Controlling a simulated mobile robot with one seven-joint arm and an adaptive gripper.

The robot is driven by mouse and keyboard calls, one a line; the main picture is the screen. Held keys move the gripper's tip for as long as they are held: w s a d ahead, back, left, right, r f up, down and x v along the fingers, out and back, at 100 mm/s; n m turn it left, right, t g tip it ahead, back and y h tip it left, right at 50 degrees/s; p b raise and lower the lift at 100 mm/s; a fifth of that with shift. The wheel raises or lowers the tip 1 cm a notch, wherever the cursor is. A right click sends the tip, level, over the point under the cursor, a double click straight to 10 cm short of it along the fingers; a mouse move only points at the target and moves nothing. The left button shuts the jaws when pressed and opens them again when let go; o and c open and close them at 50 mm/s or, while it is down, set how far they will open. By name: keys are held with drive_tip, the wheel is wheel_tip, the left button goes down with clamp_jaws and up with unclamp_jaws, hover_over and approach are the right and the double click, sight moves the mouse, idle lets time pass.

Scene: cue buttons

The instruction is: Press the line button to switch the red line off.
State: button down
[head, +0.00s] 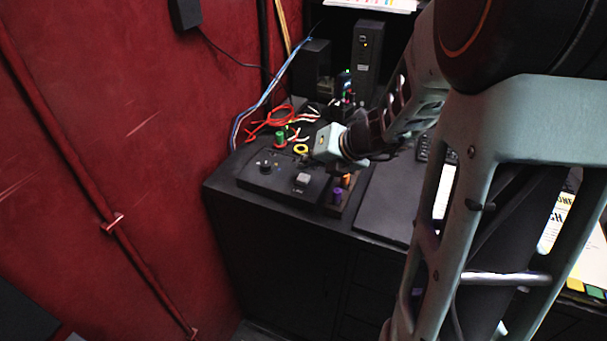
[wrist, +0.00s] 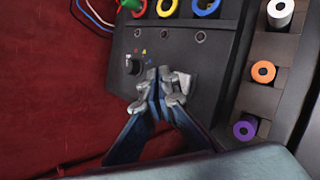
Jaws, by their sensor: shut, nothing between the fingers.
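A black control box (head: 250,180) lies on the dark cabinet near its front edge. A pale grey square button (head: 303,179) sits at its front right, with small unreadable lettering below it. In the wrist view a pale grey patch (wrist: 188,86), seemingly that button, is partly hidden by my fingers. My gripper (wrist: 159,86) is shut and empty, its fingertips over the box between the black knob (wrist: 132,64) and this patch. I cannot tell whether they touch anything. In the head view my gripper (head: 309,160) is above the back right of the box. No lit red line is discernible.
A rack right of the box holds white (wrist: 280,12), orange (wrist: 263,71) and purple (wrist: 245,128) rolls. A red wall (head: 100,150) bounds the left.

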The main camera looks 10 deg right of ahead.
sight(306, 178)
wheel_tip(306, 178, up, 4)
drive_tip(key=p, duration=0.3)
drive_tip(key=shift+r+p, duration=0.2)
drive_tip(key=shift+p, duration=0.2)
drive_tip(key=shift+f, duration=0.1)
